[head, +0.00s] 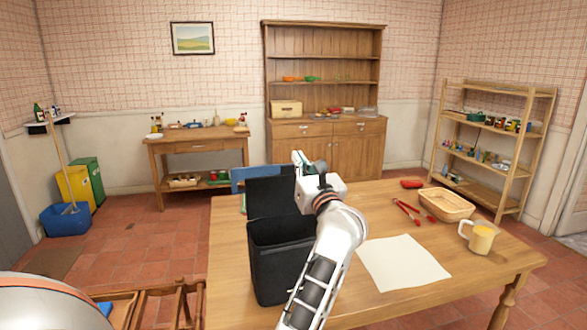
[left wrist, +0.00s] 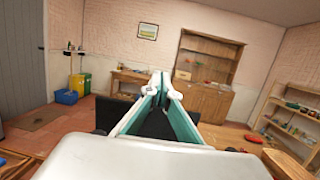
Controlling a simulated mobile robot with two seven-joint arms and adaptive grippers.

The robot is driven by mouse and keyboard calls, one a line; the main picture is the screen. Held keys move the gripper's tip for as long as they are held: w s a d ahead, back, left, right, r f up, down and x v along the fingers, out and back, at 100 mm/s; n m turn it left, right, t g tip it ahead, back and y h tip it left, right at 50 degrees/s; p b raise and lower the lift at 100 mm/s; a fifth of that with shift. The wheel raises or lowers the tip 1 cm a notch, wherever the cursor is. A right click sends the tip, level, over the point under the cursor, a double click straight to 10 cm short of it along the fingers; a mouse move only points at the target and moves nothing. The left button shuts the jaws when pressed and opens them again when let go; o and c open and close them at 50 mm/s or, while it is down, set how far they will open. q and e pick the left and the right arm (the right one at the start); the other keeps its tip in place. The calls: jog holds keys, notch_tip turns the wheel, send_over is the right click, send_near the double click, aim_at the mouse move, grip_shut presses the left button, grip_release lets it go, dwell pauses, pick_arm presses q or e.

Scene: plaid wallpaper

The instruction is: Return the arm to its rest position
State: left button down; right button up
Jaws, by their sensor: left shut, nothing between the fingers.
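My left arm reaches up from the bottom middle of the head view. My left gripper (head: 303,163) is raised above the wooden table (head: 400,295), by the upper right of a black bin (head: 272,262) whose lid (head: 268,195) is raised. In the left wrist view the two fingertips of the left gripper (left wrist: 159,86) are together with nothing between them. The dark bin shows behind the fingers there, partly hidden. My right gripper is not in view.
The table also holds a white sheet (head: 403,263), red tongs (head: 407,211), a wicker basket (head: 446,204), a yellow-filled mug (head: 480,237) and a red item (head: 411,184). A blue chair (head: 243,174) stands behind. Air above the table is clear.

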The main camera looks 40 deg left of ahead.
pick_arm(q)
jog(key=s+d+r, duration=0.1)
jog(key=d+r, duration=0.1)
jog(key=r, duration=0.1)
jog(key=shift+s+d, duration=0.2)
jog(key=shift+s, duration=0.2)
jog(key=s+d+f+n+t+h, duration=0.3)
jog(key=d+f+n+h, duration=0.35)
jog(key=f+n, duration=0.4)
jog(key=s+d+f+n+t+h, duration=0.3)
jog(key=d+f+n+h, duration=0.35)
jog(key=f+n, duration=0.45)
jog(key=s+d+f+n+t+h, duration=0.3)
jog(key=d+f+n+h, duration=0.2)
jog(key=d+f+n, duration=0.5)
jog(key=s+f+m+g+h, duration=0.1)
jog(key=s+f+m+g, duration=0.4)
jog(key=s+f, duration=0.5)
jog(key=s+a+f+m+g, duration=0.1)
jog(key=s+f+m+g, duration=0.4)
jog(key=s+f, duration=0.5)
notch_tip(320, 180, down, 6)
jog(key=shift+s+a+r+m+h, duration=0.1)
jog(key=shift+s+a+m+h, duration=0.05)
jog(key=shift+s+m+h, duration=0.25)
jog(key=shift+w, duration=0.1)
